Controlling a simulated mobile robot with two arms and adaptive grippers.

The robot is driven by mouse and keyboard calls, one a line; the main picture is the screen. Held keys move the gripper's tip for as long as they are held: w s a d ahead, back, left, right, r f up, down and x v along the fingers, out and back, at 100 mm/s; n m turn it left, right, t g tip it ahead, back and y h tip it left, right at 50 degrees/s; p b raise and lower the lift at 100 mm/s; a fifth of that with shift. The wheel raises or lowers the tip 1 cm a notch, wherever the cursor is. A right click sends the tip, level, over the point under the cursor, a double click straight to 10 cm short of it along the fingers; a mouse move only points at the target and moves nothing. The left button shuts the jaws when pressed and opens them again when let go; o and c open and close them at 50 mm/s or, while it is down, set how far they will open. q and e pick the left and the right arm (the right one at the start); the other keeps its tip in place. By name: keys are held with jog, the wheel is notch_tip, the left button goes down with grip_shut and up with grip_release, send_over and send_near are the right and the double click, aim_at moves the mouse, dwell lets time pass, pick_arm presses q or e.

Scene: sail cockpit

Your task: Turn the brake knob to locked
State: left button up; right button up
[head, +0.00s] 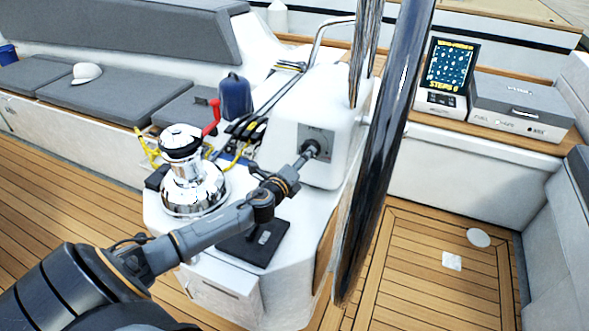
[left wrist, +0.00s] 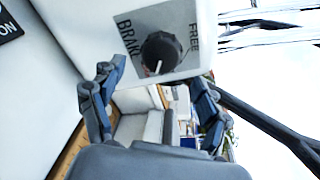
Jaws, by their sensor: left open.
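The brake knob (left wrist: 161,53) is black and round, with a white mark at its lower edge in the left wrist view. It sits on a grey plate (left wrist: 188,68) lettered FREE on the right and with a partly hidden word starting BRAK on the left. In the head view the knob (head: 312,147) is on the face of the white pedestal (head: 318,108). My left gripper (left wrist: 158,96) is open and empty, its fingers apart below the knob in the wrist view. In the head view the gripper (head: 302,160) points at the knob. My right gripper is not seen.
A chrome winch (head: 192,185) with a red handle (head: 212,118) stands left of my arm. A large dark wheel rim (head: 385,150) rises just right of the pedestal. Grey cushions (head: 130,92) line the left bench. The teak floor (head: 425,265) at right is mostly open.

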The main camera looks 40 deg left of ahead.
pick_arm(q)
jog(key=shift+s+d+r, duration=0.1)
jog(key=shift+s+d, duration=0.05)
jog(key=shift+s, duration=0.7)
jog(key=shift+s+d+r, duration=0.1)
jog(key=shift+s+d, duration=0.05)
jog(key=shift+s, duration=0.65)
jog(key=shift+s+d+r, duration=0.1)
jog(key=shift+s+d, duration=0.05)
jog(key=shift+s, duration=0.7)
jog(key=s+d+f+n+g+h, duration=0.1)
jog(key=s+d+f+n+g, duration=0.25)
jog(key=s+d+n, duration=0.55)
jog(key=s+d+f+n+g+h, duration=0.1)
jog(key=s+d+f+n+g, duration=0.3)
jog(key=s, duration=0.8)
jog(key=s+d+f+n+g+h, duration=0.1)
jog(key=s+d+f+n+g, duration=0.1)
jog(key=s+d+n+g, duration=0.65)
jog(key=s+a+f+m+t, duration=0.1)
jog(key=s+f, duration=0.1)
jog(key=f, duration=1.1)
jog(key=s+f+m+t, duration=0.1)
jog(key=s+f, duration=0.1)
jog(key=f, duration=1.1)
jog(key=s+a+f+g, duration=0.1)
jog(key=s+a+f, duration=0.2)
jog(key=s+f, duration=1.3)
jog(key=shift+s+a+f, duration=0.2)
jog(key=shift+f, duration=0.05)
